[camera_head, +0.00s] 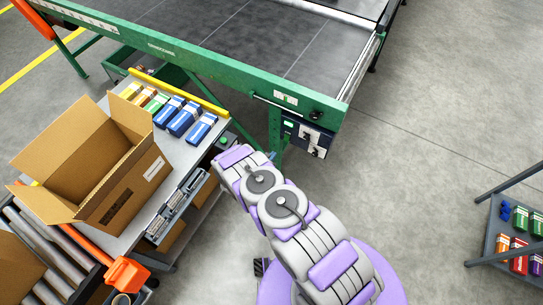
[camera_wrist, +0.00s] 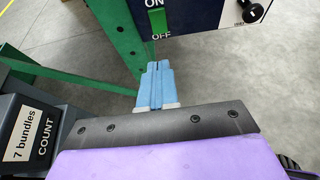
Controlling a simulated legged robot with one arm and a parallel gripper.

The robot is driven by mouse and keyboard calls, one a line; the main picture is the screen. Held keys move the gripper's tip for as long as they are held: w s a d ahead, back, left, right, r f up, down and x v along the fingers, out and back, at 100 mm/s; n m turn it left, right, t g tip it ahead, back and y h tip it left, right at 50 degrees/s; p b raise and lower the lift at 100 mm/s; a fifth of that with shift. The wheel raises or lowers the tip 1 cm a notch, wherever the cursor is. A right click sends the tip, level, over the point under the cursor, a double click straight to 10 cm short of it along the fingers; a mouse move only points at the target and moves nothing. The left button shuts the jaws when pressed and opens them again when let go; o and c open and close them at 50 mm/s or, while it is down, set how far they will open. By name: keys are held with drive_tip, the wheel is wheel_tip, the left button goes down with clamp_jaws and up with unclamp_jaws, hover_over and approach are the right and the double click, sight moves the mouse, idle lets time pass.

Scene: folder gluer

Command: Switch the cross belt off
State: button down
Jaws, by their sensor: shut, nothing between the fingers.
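The cross belt (camera_head: 245,45) is a wide dark belt in a green frame across the top of the head view. A dark blue control box (camera_head: 308,136) hangs under its near right corner. In the wrist view this control box (camera_wrist: 205,15) fills the top and carries a green switch (camera_wrist: 157,22) between the labels ON above and OFF below. I cannot tell which way the switch is set. My gripper (camera_wrist: 157,64) has its blue fingers shut and empty, just below the OFF label and apart from the switch. In the head view my arm mostly hides the gripper.
A black knob (camera_wrist: 253,13) sits right of the switch. A counter box (camera_wrist: 30,138) reading "7 bundles" is at lower left. A table with an open carton (camera_head: 95,160) and small packs stands left of my arm. A shelf (camera_head: 505,235) is at right; floor between is clear.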

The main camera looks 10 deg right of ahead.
sight(286, 140)
drive_tip(key=b+x, duration=0.1)
drive_tip(key=x, duration=0.2)
drive_tip(key=b+x, duration=0.1)
drive_tip(key=x, duration=0.3)
drive_tip(key=r+b+x, duration=0.1)
drive_tip(key=x, duration=0.3)
drive_tip(key=shift+w+d+r+b, duration=0.15)
drive_tip(key=shift+w+b, duration=0.05)
drive_tip(key=shift+b, duration=0.1)
drive_tip(key=shift+s, duration=0.1)
